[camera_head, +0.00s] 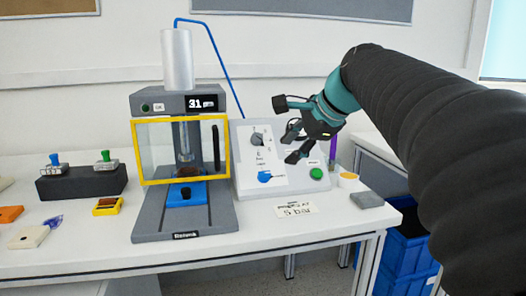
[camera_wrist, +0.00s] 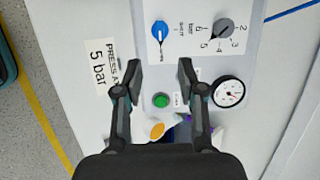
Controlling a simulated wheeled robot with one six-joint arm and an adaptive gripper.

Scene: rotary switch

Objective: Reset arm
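My gripper (camera_head: 292,143) is in front of the white control panel (camera_head: 244,187) in the head view. In the wrist view my gripper (camera_wrist: 158,68) has its two fingers spread apart, with nothing between them. The panel carries a grey rotary switch (camera_wrist: 223,29) with numbers around it, a blue knob (camera_wrist: 160,33), a green button (camera_wrist: 161,100) and a round pressure gauge (camera_wrist: 229,92). The blue knob (camera_head: 264,176) and green button (camera_head: 316,173) also show in the head view. My fingers are apart from the rotary switch.
A press (camera_head: 184,221) with a yellow-framed guard (camera_head: 228,152) stands left of the panel. A stamp holder (camera_head: 82,183) and small parts lie further left. A "5 bar" label (camera_head: 295,210) lies before the panel. Blue crates (camera_head: 403,254) stand below right.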

